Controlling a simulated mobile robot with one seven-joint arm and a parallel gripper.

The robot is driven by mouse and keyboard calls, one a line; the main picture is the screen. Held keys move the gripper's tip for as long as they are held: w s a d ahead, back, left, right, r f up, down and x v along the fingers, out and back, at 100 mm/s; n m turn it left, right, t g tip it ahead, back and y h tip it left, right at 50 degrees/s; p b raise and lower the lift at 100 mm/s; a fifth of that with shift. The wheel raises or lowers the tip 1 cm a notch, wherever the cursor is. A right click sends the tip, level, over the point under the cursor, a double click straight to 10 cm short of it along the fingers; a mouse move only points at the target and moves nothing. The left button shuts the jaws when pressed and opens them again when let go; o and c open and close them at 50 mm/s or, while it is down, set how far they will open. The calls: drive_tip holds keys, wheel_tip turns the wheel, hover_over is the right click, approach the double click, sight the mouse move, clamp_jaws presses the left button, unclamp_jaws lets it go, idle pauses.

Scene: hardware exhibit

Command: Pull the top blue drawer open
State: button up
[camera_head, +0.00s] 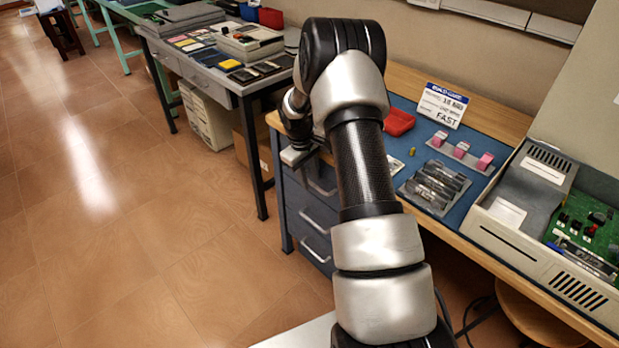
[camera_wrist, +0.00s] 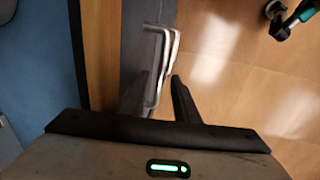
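The blue drawer unit (camera_head: 308,215) stands under the left end of the wooden-edged bench, with silver bar handles on its drawers. The top blue drawer (camera_head: 318,174) is partly hidden by my arm and looks shut. In the wrist view its silver handle (camera_wrist: 168,58) runs down between my two dark fingers. My gripper (camera_wrist: 160,88) is open, with one finger on each side of the handle's lower part. Whether a finger touches the handle I cannot tell. In the head view my gripper (camera_head: 294,156) is at the drawer front, partly hidden by my wrist.
The bench top (camera_head: 495,107) carries a red tray (camera_head: 398,122), a sign (camera_head: 442,105), pink blocks and an opened electronics case (camera_head: 540,235). A grey table (camera_head: 190,58) with devices stands beyond. The tiled floor (camera_head: 130,210) before the drawers is clear.

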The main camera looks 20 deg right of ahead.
clamp_jaws()
drive_tip(key=s+a, duration=0.3)
drive_tip(key=a, duration=0.6)
drive_tip(key=s+a+b, duration=0.1)
drive_tip(key=s+a, duration=0.2)
drive_tip(key=a, duration=0.6)
drive_tip(key=s+a, duration=0.4)
drive_tip(key=a, duration=0.5)
drive_tip(key=shift+a+b, duration=0.3)
drive_tip(key=shift+b, duration=0.1)
unclamp_jaws()
drive_tip(key=shift+r, duration=0.1)
drive_tip(key=s+a+r+p, duration=0.1)
drive_tip(key=a+r+p, duration=0.2)
drive_tip(key=r, duration=1.4)
drive_tip(key=shift+p, duration=0.55)
